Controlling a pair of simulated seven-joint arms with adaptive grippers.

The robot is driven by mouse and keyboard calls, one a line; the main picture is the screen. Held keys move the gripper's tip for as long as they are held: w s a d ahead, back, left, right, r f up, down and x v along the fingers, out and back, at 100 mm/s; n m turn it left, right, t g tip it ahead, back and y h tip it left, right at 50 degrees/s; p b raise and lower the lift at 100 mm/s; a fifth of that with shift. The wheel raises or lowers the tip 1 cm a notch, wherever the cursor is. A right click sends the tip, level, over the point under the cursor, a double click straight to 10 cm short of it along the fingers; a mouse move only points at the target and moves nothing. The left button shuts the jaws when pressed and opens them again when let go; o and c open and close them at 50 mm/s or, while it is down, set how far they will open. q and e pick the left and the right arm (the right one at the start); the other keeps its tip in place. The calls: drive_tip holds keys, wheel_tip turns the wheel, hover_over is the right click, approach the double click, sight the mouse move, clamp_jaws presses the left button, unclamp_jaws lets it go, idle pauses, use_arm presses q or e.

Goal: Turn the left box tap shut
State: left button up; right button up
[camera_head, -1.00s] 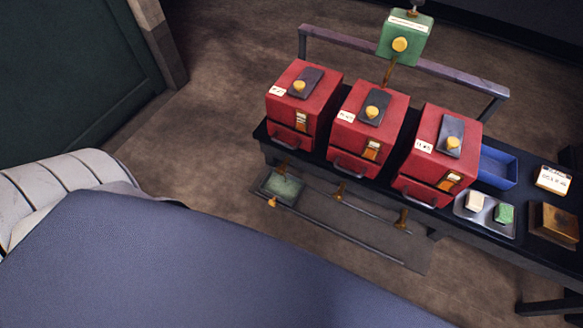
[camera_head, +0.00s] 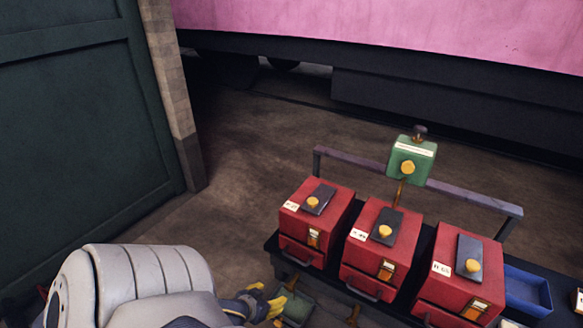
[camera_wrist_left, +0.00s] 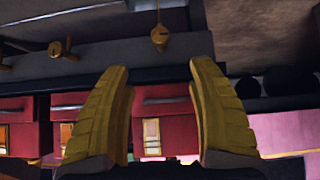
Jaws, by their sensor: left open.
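Three red boxes stand in a row on a dark bench: the left box (camera_head: 316,222), the middle box (camera_head: 376,250) and the right box (camera_head: 458,275). The left box tap is a small brass tap (camera_head: 292,282) under the left box's front, partly hidden in the head view. In the left wrist view, which looks upside down, a brass tap (camera_wrist_left: 160,37) hangs beyond the fingertips, roughly centred between them and apart from them; it appears to be the left box's. My left gripper (camera_head: 266,298) has yellow fingers, open and empty, just left of that tap. My right gripper is out of view.
More brass taps (camera_wrist_left: 62,48) sit along the bench front. A green pan (camera_head: 297,308) lies below the left box. A green box (camera_head: 411,160) stands on a post behind, by a rail (camera_head: 460,194). A blue tray (camera_head: 527,291) is at right. Floor left of the bench is clear.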

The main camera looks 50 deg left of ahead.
sight(288, 288)
use_arm(q)
drive_tip(key=x, duration=1.7)
clamp_jaws()
